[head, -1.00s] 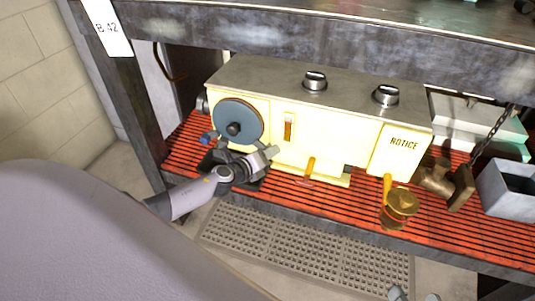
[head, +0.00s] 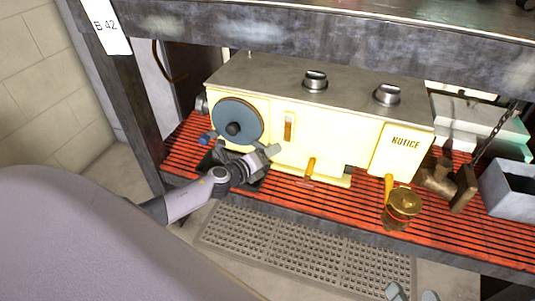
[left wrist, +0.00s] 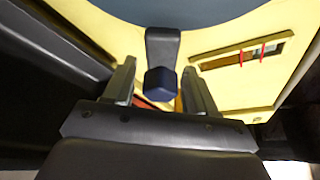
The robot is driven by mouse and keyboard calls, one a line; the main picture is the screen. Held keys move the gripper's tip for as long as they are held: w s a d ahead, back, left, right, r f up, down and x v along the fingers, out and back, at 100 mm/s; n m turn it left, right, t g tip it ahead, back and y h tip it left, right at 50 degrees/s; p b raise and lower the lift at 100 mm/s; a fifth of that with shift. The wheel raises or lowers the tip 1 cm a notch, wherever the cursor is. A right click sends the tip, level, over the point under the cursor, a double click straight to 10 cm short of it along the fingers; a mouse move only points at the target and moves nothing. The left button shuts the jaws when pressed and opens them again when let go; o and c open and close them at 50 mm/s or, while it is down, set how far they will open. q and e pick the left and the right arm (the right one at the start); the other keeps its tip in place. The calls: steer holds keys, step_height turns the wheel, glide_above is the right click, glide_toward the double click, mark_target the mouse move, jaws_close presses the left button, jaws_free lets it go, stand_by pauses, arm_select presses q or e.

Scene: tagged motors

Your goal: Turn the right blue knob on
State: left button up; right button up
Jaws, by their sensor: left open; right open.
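A cream machine (head: 342,138) stands on the red slatted shelf, with a blue-grey disc (head: 237,123) on the left of its front. A dark blue knob (left wrist: 160,84) on a grey lever (left wrist: 162,45) shows below the disc in the left wrist view. My left gripper (head: 243,160) is open in front of the machine, below the disc. In the left wrist view its fingers (left wrist: 158,88) stand on either side of the knob; contact is unclear. Another small blue part (head: 207,138) shows left of the disc. My right gripper (head: 412,295) is open and empty at the bottom edge.
The red slatted shelf (head: 335,213) has a dark metal beam (head: 330,35) above it. A brass-coloured cup-like part (head: 402,203), a brown fitting (head: 438,178) and a grey bin (head: 508,188) stand right. A floor grate (head: 285,245) lies below.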

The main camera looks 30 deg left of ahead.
arm_select(q)
steer(key=shift+s+r, duration=0.15)
steer(key=shift+s, duration=0.35)
steer(key=shift+p+v, duration=0.85)
steer(key=shift+v, duration=2.05)
arm_select(e)
steer(key=shift+s+d+f+h, duration=0.15)
steer(key=shift+s+d+h, duration=0.1)
steer(key=shift+d+h, duration=0.45)
steer(key=shift+s, duration=0.1)
